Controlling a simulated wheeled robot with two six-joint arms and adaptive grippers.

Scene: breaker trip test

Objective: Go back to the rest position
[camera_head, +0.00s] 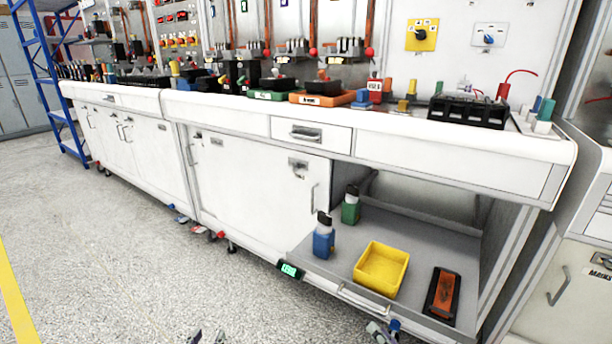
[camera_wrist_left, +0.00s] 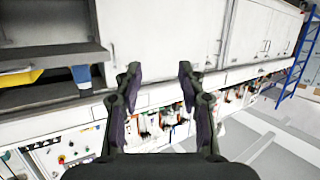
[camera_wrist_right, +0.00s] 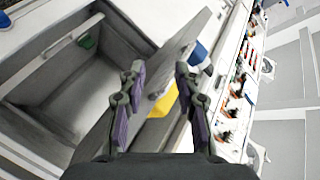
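My left gripper (camera_head: 207,337) shows only its fingertips at the bottom edge of the head view, over the floor. In the left wrist view its two fingers (camera_wrist_left: 160,85) stand wide apart with nothing between them. My right gripper (camera_head: 383,331) is partly in view at the bottom of the head view, in front of the lower shelf's edge. In the right wrist view its fingers (camera_wrist_right: 157,90) are apart and empty, with the shelf and the yellow bin (camera_wrist_right: 165,100) behind them. Both arms are mostly hidden.
The white workbench (camera_head: 440,143) carries several breakers and terminals. Its lower shelf (camera_head: 425,235) holds a yellow bin (camera_head: 381,268), a blue bottle (camera_head: 323,241), a green bottle (camera_head: 350,209) and an orange-black device (camera_head: 443,294). A blue rack (camera_head: 48,85) stands far left. Floor (camera_head: 110,260) at left is clear.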

